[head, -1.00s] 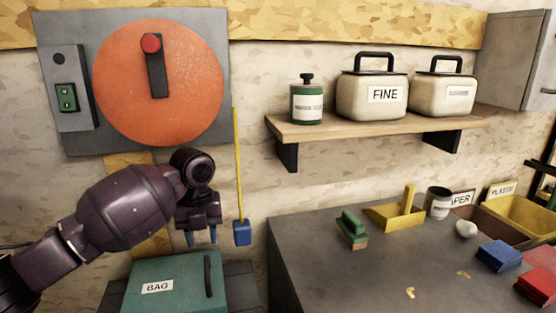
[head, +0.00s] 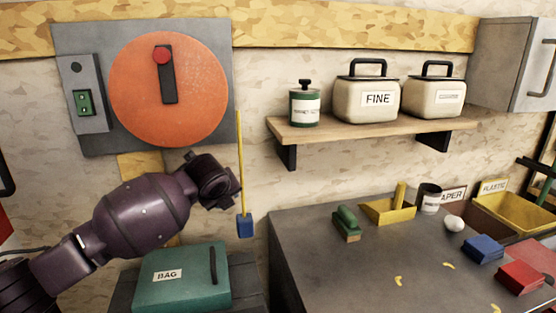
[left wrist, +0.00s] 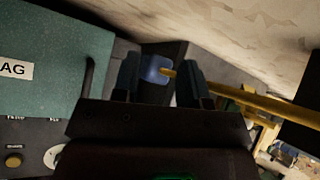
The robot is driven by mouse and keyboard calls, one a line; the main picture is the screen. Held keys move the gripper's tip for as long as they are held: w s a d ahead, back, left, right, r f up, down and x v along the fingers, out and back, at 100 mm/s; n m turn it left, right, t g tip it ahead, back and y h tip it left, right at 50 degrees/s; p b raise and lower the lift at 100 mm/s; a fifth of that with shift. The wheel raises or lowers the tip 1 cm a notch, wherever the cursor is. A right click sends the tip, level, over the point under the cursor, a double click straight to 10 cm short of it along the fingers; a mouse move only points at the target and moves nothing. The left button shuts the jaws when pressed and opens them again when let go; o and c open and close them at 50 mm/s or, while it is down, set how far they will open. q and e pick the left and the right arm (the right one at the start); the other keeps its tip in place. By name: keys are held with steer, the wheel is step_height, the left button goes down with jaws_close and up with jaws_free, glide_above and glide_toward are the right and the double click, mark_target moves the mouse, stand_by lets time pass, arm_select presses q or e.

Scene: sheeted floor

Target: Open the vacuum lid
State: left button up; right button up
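The vacuum's teal lid (head: 190,283), labelled BAG, is closed at the lower left in the head view. Its dark upright handle (head: 213,264) is on the lid's right side. The lid (left wrist: 60,95) and handle (left wrist: 88,78) also show at the left of the left wrist view. My left gripper (head: 222,188) is above the lid, apart from it, its fingers hidden in the head view. In the left wrist view my left gripper (left wrist: 160,72) is open, with the handle to the left of its fingers. My right gripper is out of view.
A yellow rod (head: 240,165) with a blue end block (head: 245,226) hangs close beside my left gripper. The blue block (left wrist: 156,69) shows beyond the fingers. A grey workbench (head: 330,275) with a green brush (head: 347,223) stands to the right.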

arm_select(q)
steer(key=s+d+r+m+t+h+p, duration=0.3)
steer(key=s+d+r+m+t+h, duration=0.2)
steer(key=d+r+m+h, duration=0.3)
steer(key=d+r+h, duration=0.3)
steer(key=d+h, duration=0.1)
steer(key=d, duration=0.1)
steer(key=shift+s+p, duration=0.2)
steer(key=shift+p, duration=0.1)
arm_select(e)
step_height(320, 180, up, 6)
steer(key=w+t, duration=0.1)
arm_select(q)
steer(key=shift+r, duration=0.1)
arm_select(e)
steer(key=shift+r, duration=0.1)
